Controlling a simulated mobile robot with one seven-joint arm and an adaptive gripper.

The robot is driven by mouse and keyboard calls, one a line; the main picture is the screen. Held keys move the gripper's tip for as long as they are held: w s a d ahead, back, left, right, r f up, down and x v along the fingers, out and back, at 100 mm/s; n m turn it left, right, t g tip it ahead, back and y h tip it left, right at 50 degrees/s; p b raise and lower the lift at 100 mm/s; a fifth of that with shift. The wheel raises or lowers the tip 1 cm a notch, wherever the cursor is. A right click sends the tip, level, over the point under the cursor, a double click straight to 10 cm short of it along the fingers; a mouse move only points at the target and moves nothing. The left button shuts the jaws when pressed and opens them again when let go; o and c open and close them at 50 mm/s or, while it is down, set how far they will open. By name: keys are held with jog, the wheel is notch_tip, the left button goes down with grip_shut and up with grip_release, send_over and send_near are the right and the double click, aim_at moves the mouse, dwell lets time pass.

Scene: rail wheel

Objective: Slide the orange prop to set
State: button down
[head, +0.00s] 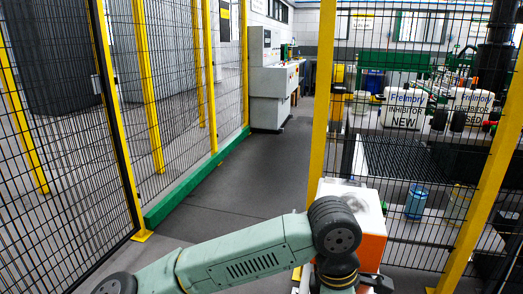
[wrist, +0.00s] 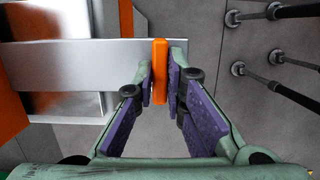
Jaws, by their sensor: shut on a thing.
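The orange prop (wrist: 160,72) is a narrow upright bar in the wrist view, standing against a grey metal rail (wrist: 110,52). My gripper (wrist: 160,82) has its two purple-padded fingers on either side of the prop and is shut on it. The rail runs on to the left of the prop and ends just to its right. In the head view my green arm reaches to the right, and its dark wrist stands in front of a white and orange box (head: 372,232). The prop and my fingertips cannot be made out there.
In the wrist view several dark rods (wrist: 282,54) stand at the upper right, and an orange panel (wrist: 12,95) is at the left. In the head view yellow-framed mesh fences (head: 320,100) flank a clear grey walkway (head: 230,185). A white control cabinet (head: 268,90) stands at the back.

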jog(key=shift+s, duration=0.1)
jog(key=shift+s+a+b, duration=0.25)
jog(key=shift+s+b, duration=0.15)
jog(key=shift+s, duration=0.35)
jog(key=shift+s+a+b, duration=0.2)
jog(key=shift+s+b, duration=0.15)
jog(key=shift+s, duration=0.35)
jog(key=c, duration=1.4)
grip_release()
jog(key=shift+c, duration=0.2)
notch_tip(320, 180, up, 6)
jog(key=p, duration=0.2)
jog(key=shift+d, duration=0.1)
